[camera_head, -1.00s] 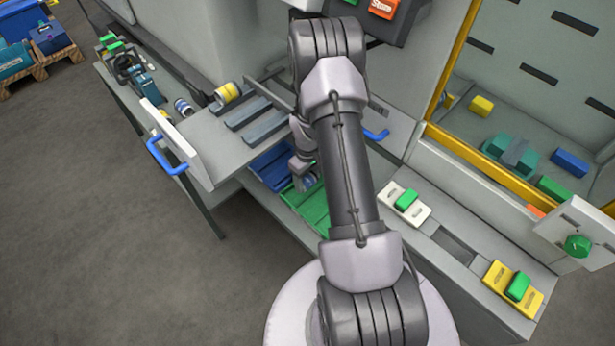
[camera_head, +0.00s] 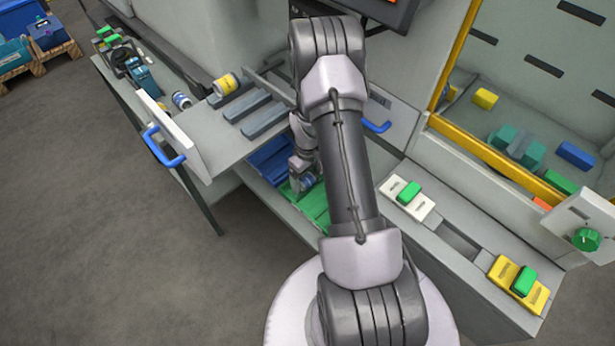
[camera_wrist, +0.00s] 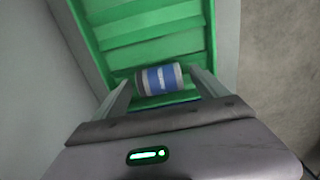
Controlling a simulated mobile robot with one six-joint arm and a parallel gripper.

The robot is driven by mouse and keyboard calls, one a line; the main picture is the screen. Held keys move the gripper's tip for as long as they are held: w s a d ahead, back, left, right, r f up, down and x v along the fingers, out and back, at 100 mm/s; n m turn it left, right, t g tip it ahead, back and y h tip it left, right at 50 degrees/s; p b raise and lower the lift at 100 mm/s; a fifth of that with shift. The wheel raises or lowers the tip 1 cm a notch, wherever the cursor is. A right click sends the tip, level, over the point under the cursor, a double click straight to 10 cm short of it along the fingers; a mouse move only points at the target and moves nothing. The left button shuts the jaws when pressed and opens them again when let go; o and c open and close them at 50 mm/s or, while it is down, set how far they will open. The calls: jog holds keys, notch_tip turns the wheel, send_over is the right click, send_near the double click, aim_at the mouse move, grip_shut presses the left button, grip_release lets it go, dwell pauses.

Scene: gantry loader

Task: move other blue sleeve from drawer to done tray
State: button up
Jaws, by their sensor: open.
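A grey-white sleeve with a blue band (camera_wrist: 160,79) lies on its side in the green tray (camera_wrist: 140,42) in the wrist view. My gripper (camera_wrist: 161,84) is open, with one finger at each end of the sleeve; I cannot tell whether either finger touches it. In the head view my gripper (camera_head: 303,180) is low over the green tray (camera_head: 314,205), partly hidden by my arm. The open drawer (camera_head: 212,150) holds grey divider bars and a yellow-banded sleeve (camera_head: 226,84). Another blue-banded sleeve (camera_head: 181,100) lies left of it, behind the drawer front.
A blue tray (camera_head: 268,155) adjoins the green one. The drawer front with its blue handle (camera_head: 163,148) juts out at left. A yellow-framed enclosure (camera_head: 500,160) and a ledge with white and yellow fixtures (camera_head: 407,199) stand at right.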

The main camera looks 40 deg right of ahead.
notch_tip(320, 180, up, 17)
jog(key=p, duration=0.6)
jog(key=shift+r, duration=0.15)
jog(key=s+a+r+m+t, duration=0.1)
jog(key=a+r+t, duration=0.1)
jog(key=a+r, duration=0.75)
jog(key=s+a+r+m+t, duration=0.15)
jog(key=a+r, duration=0.45)
jog(key=r, duration=0.7)
jog(key=s+a+r+m+t+y, duration=0.1)
jog(key=s+a+r, duration=0.2)
jog(key=s+a, duration=0.2)
jog(key=s+a+r+m+t+y, duration=0.1)
jog(key=s+a+r, duration=0.3)
jog(key=s, duration=0.5)
jog(key=shift+a+r+m, duration=0.15)
jog(key=shift+a+m, duration=0.2)
jog(key=shift+a, duration=0.9)
